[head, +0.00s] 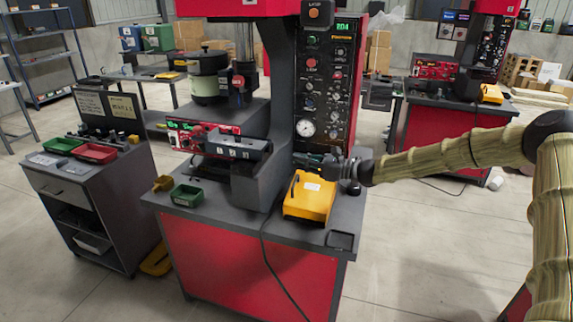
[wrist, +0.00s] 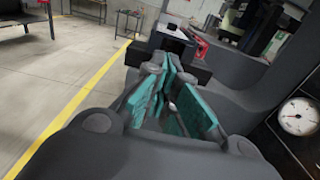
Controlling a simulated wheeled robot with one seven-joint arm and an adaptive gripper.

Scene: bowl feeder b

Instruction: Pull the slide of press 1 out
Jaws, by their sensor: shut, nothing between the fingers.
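The press (head: 280,105) stands mid-picture on a red cabinet with a dark top, a control panel on its right side. A dark block with pale labels (head: 238,147) juts from its front left. This may be the slide; I cannot tell for sure. My gripper (head: 312,159) is beside the press column, above the yellow box, right of the block and apart from it. In the wrist view my gripper's teal-padded fingers (wrist: 170,75) are together and empty. A dark block (wrist: 172,42) with a pale patch shows beyond the fingertips.
A yellow box (head: 309,197) lies on the cabinet top below my gripper. A green bin (head: 187,195) sits at the left edge. A pressure gauge (wrist: 297,116) is close on the right in the wrist view.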

